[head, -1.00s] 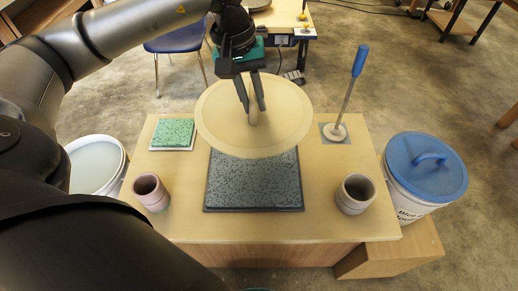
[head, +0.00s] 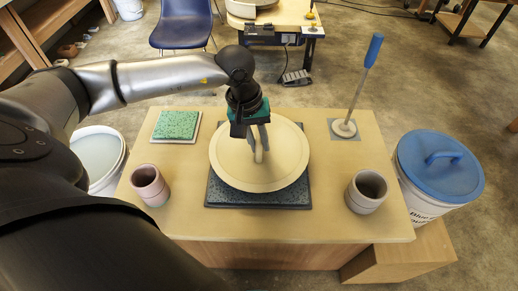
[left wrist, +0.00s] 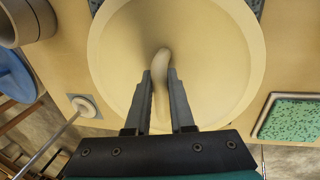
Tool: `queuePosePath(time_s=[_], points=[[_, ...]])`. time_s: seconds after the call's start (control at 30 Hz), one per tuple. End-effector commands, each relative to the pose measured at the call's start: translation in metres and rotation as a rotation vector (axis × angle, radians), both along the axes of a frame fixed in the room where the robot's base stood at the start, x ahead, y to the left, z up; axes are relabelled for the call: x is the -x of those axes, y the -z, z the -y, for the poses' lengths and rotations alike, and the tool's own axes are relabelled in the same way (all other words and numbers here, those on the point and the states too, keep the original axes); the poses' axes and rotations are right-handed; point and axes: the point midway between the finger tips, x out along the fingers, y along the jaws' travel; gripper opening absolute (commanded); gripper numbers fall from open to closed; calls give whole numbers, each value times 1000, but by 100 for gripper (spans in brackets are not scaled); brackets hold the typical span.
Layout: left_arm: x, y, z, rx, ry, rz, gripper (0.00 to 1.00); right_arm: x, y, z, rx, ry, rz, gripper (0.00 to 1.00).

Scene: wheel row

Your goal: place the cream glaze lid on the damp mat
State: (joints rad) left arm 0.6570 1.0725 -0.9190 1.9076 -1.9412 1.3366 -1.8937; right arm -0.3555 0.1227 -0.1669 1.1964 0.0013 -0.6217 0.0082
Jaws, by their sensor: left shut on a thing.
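The cream glaze lid (head: 230,162) is a wide round disc with an upright loop handle in its middle. My left gripper (head: 260,150) is shut on that handle from above; the left wrist view shows the handle (left wrist: 163,85) between the two fingers. The damp mat (head: 258,201), dark grey and speckled, lies on the table directly under the lid. Its front strip and corners show around the lid, and the rest is hidden. The lid looks level and very low over the mat; I cannot tell if they touch. My right gripper is not in view.
On the table (head: 230,228) stand a pinkish cup (head: 150,187), a grey cup (head: 366,192), a green speckled slab (head: 176,125) and a blue-handled rod (head: 366,75) on a small tile. A blue-lidded bucket (head: 440,165) stands right, a pale bucket (head: 97,157) left.

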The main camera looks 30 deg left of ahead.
Motion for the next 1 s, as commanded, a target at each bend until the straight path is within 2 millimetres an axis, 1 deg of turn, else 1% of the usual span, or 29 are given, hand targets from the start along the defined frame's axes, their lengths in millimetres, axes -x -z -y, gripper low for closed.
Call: queuePosePath(time_s=[0.03,0.1,0.2,0.7,0.73,0.9,0.97,1.0], points=[[1,9,0,1,0,-3,0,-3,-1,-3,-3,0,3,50],[0,17,1,2,-1,-3,0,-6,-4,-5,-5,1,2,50],[0,24,1,1,-1,-2,0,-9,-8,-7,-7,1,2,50],[0,28,0,1,0,1,0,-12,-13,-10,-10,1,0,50],[0,28,0,1,0,-1,24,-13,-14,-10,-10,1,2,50],[0,28,0,1,-1,-1,43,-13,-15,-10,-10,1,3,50],[0,28,0,1,-1,-1,49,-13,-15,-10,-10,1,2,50],[0,28,0,1,-1,-1,51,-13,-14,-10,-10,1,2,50]])
